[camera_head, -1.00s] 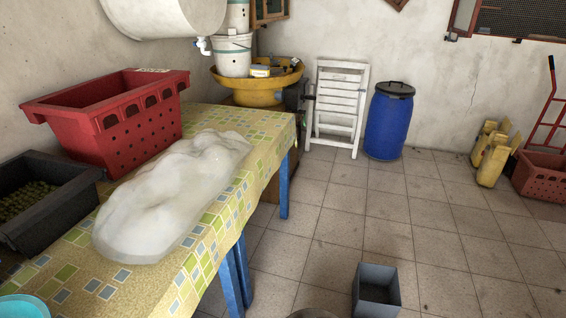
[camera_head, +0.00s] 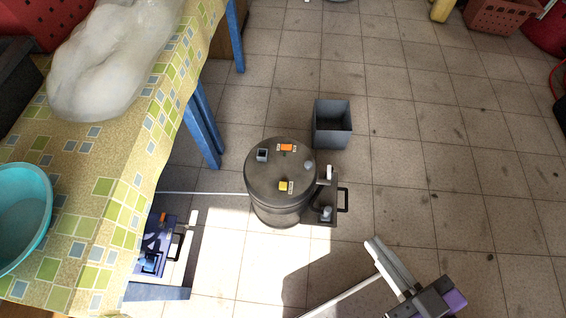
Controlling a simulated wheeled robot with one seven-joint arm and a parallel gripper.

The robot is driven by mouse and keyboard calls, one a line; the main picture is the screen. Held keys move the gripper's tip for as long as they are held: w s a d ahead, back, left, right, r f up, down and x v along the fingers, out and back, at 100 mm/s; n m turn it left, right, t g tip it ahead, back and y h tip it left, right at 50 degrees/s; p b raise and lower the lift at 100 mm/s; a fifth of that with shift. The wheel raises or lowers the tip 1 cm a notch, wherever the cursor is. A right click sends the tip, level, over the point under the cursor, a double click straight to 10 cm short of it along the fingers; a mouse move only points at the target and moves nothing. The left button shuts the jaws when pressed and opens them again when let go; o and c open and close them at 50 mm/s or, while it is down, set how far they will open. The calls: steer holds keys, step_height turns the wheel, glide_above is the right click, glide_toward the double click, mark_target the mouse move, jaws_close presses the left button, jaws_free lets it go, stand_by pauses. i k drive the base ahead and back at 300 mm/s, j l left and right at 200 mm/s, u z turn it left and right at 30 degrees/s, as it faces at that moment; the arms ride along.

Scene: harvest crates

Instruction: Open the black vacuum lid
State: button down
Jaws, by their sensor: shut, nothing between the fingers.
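The black vacuum (camera_head: 281,212) stands upright on the tiled floor near the middle of the head view. Its round dark lid (camera_head: 272,181) sits closed on top and carries an orange part, a yellow part and a small grey square fitting. A side unit with a black handle (camera_head: 343,199) is at the vacuum's right. My gripper (camera_head: 375,244) is at the lower right, its pale fingers together and empty, pointing up and left. It is apart from the vacuum, to the right and nearer to me.
A grey open bin (camera_head: 332,137) stands just behind the vacuum. At left is a table with a patterned cloth (camera_head: 104,187), a teal basin (camera_head: 22,213) and a whitish bag (camera_head: 118,50). A blue table leg (camera_head: 203,128) stands left of the vacuum.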

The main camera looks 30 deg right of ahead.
mark_target(265, 165)
steer(key=k+j, duration=0.1)
steer(key=k, duration=0.25)
steer(key=i+j+u, duration=0.1)
steer(key=i, duration=0.5)
steer(key=i+j, duration=0.3)
steer(key=i, duration=0.35)
steer(key=k+u, duration=0.05)
